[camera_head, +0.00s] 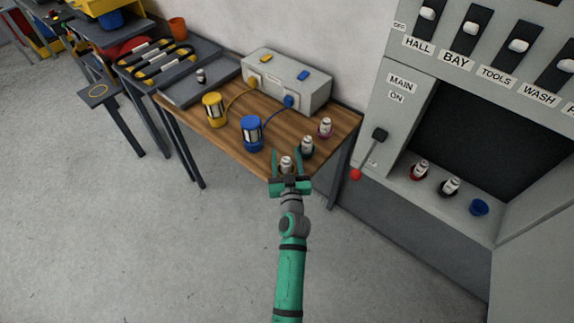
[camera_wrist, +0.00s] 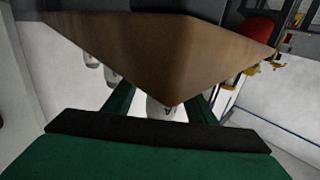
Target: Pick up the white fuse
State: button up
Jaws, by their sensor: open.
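A small white fuse (camera_head: 286,162) stands near the front corner of the wooden table. My gripper (camera_head: 286,154) is open, with one green finger on each side of this fuse. Another with a purplish base (camera_head: 325,128) stands farther back to the right.
A blue lantern-like coil (camera_head: 252,133) and a yellow one (camera_head: 214,110) stand on the table (camera_head: 185,110), wired to a grey box (camera_head: 290,85).

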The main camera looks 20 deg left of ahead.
jog(key=shift+w+a, duration=0.1)
jog(key=shift+a, duration=0.45)
jog(key=shift+d, duration=0.3)
jog(key=shift+c, duration=0.2)
jog(key=shift+d, duration=0.2)
jog(key=c, duration=1.1)
jog(key=shift+a, duration=0.1)
jog(key=shift+a+r, duration=0.1)
